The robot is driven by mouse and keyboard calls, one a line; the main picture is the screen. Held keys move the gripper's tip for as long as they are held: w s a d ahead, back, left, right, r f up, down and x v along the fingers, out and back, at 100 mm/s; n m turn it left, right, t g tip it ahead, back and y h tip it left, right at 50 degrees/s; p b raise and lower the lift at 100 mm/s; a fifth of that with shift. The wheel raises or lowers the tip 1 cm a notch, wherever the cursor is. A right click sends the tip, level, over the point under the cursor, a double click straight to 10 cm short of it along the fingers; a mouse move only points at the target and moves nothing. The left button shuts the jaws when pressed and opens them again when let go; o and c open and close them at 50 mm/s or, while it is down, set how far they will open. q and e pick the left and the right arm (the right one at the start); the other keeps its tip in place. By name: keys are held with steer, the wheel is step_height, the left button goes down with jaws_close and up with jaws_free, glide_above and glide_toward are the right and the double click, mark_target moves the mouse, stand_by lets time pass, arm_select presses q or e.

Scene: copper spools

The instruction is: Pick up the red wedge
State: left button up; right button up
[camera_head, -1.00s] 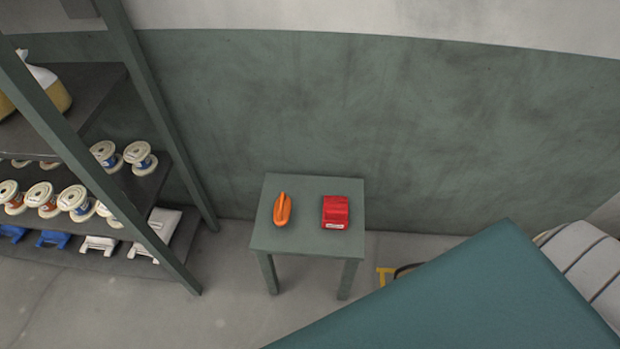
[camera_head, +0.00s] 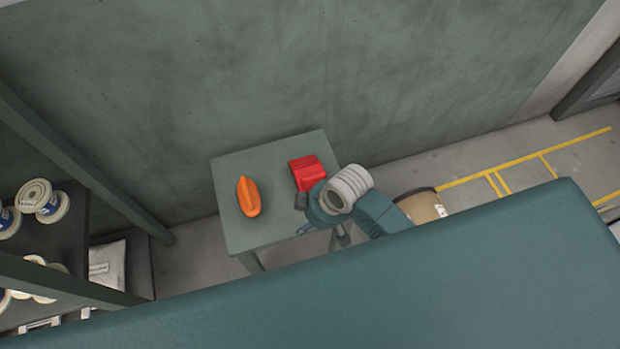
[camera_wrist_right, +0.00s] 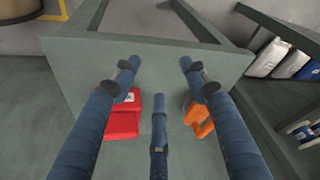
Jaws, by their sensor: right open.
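The red wedge (camera_head: 307,170) lies on the small grey-green table (camera_head: 243,165), towards its right side in the head view. My right gripper (camera_head: 304,214) is at the table's near right edge, close to the wedge and in front of it. In the right wrist view my right gripper (camera_wrist_right: 158,74) has its blue fingers spread, with nothing between them. There the red wedge (camera_wrist_right: 122,122) is partly hidden behind the left finger. My left gripper is not in view.
An orange object (camera_head: 248,197) lies on the same table, left of the wedge; in the wrist view it is partly behind the right finger. A shelf with spools (camera_head: 38,198) stands at the left. A brown drum (camera_head: 420,205) stands right of my arm.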

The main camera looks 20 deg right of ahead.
steer(key=w+a+r+n, duration=0.2)
steer(key=w+n, duration=0.1)
step_height(320, 180, up, 8)
steer(key=n+g+h, duration=0.3)
steer(key=n, duration=0.4)
glide_above(313, 175)
steer(key=shift+w+d, duration=0.15)
steer(key=shift+w, duration=0.1)
steer(key=shift+d+f, duration=0.15)
step_height(313, 175, down, 4)
steer(key=shift+r, duration=0.1)
steer(key=shift+a+f, duration=0.15)
steer(key=shift+f, duration=1.4)
steer(key=shift+a+f, duration=0.1)
steer(key=shift+f, duration=1.45)
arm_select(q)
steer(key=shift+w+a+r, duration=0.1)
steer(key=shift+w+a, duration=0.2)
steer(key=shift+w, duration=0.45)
arm_select(e)
steer(key=shift+c, duration=0.3)
steer(key=shift+r, duration=0.1)
jaws_close()
